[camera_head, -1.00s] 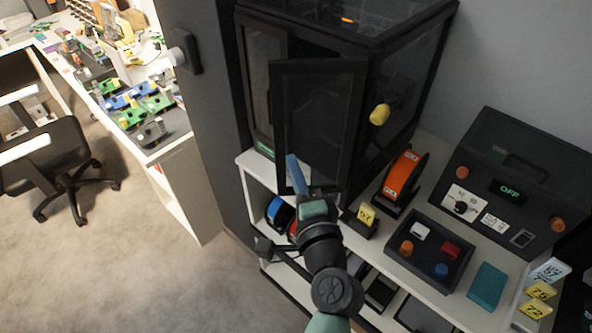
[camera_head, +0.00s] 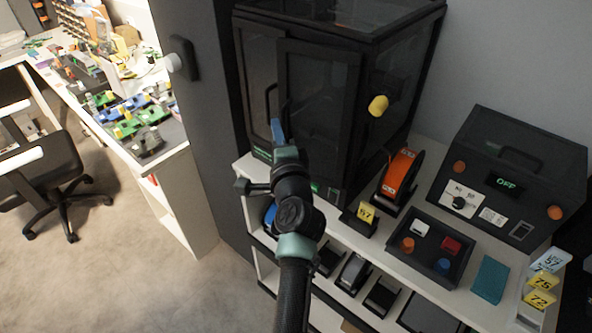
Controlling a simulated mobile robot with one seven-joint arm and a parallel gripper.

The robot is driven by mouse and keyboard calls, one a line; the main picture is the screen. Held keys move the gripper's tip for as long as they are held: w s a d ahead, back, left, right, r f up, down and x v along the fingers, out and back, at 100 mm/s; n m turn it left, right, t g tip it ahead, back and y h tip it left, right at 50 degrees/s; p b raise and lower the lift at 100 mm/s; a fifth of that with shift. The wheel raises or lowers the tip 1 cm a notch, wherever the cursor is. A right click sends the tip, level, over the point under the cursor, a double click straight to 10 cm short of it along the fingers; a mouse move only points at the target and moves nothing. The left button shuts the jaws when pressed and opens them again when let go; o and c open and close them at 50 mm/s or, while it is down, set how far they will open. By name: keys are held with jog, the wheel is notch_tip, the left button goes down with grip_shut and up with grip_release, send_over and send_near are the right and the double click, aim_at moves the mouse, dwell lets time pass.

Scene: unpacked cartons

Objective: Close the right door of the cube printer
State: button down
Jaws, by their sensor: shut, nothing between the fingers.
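The cube printer (camera_head: 413,75) is a black box with dark glass panels on the white shelf unit. Its right door (camera_head: 320,110) stands close to the front plane, with its free left edge seeming slightly proud of the left door (camera_head: 258,85). I cannot tell if it is fully flush. The left door has a black bar handle and looks shut. My gripper (camera_head: 277,131) is shut and empty, with its blue fingertips in front of the lower part of the doors near where they meet. I cannot tell if it touches the right door. My arm hides part of the printer's lower front.
A tray of colored buttons (camera_head: 428,246) and a control box (camera_head: 506,180) lie further right. A dark pillar (camera_head: 205,120) stands left. Open floor lies at lower left.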

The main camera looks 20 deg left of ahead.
jog(key=shift+w+a+b, duration=0.25)
jog(key=shift+w+b, duration=0.15)
jog(key=shift+w, duration=0.45)
